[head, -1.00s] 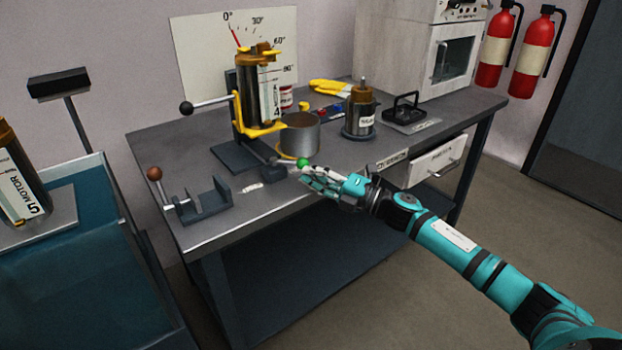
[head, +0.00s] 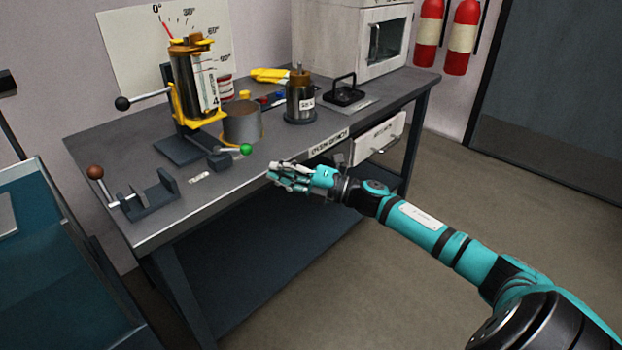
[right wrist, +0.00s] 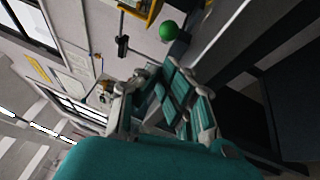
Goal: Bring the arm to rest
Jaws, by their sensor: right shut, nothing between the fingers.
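My right arm (head: 422,227) reaches in from the lower right of the head view. Its gripper (head: 274,174) is shut and empty, in front of the workbench's front edge. The gripper also shows in the right wrist view (right wrist: 160,95). A lever with a green knob (head: 246,149) is on the bench behind the gripper, and there is a gap between them in the head view. The green knob also shows in the right wrist view (right wrist: 169,31). My left gripper is not in view.
The workbench (head: 110,150) holds a stand with a motor tube (head: 197,80), a grey cup (head: 242,123), a second motor (head: 300,98) and a vise with a brown knob (head: 95,172). A teal-lined bin (head: 40,270) stands at left. Floor (head: 480,200) at right is free.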

